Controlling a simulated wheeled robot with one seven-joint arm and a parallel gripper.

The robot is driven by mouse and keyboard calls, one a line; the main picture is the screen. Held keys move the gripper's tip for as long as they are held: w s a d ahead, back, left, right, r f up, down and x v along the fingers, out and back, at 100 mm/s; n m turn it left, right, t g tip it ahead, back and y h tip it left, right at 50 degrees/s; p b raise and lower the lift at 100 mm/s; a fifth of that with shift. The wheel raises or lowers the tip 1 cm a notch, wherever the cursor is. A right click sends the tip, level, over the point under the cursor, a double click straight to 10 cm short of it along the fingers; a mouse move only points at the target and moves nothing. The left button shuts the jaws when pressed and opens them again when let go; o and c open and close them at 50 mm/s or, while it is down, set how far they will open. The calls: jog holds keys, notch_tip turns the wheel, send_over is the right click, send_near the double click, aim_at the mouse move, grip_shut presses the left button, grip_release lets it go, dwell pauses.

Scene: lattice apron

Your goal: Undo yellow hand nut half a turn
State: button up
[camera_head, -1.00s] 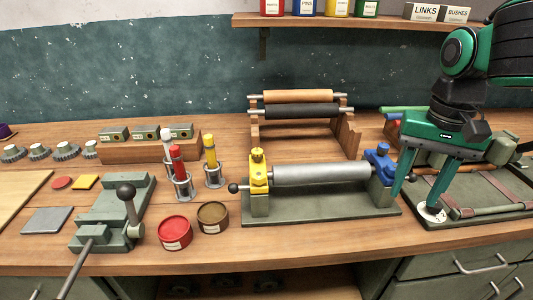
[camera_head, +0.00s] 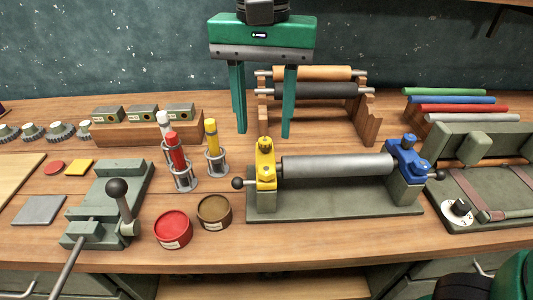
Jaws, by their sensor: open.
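The yellow hand nut (camera_head: 265,145) sits on top of the yellow bearing block (camera_head: 266,172) at the left end of the grey roller (camera_head: 335,165). The roller lies level between this block and the blue block (camera_head: 405,160) at its right end. My green gripper (camera_head: 264,136) is open and empty, pointing down, with its two fingers spread wide. In the picture its fingertips show to the left and right of the nut, a little above it. I cannot tell their exact depth relative to the nut.
A rack with tan and black rolls (camera_head: 310,90) stands behind the roller. Upright red and yellow tubes (camera_head: 212,140) stand left of the yellow block. Red and brown round tins (camera_head: 173,229) lie at front left. A dial (camera_head: 457,211) is on the right-hand fixture.

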aim_at(267, 168)
jog(key=f, duration=0.9)
jog(key=shift+w+d+f, duration=0.1)
jog(key=shift+d+f, duration=0.1)
jog(key=c, duration=1.1)
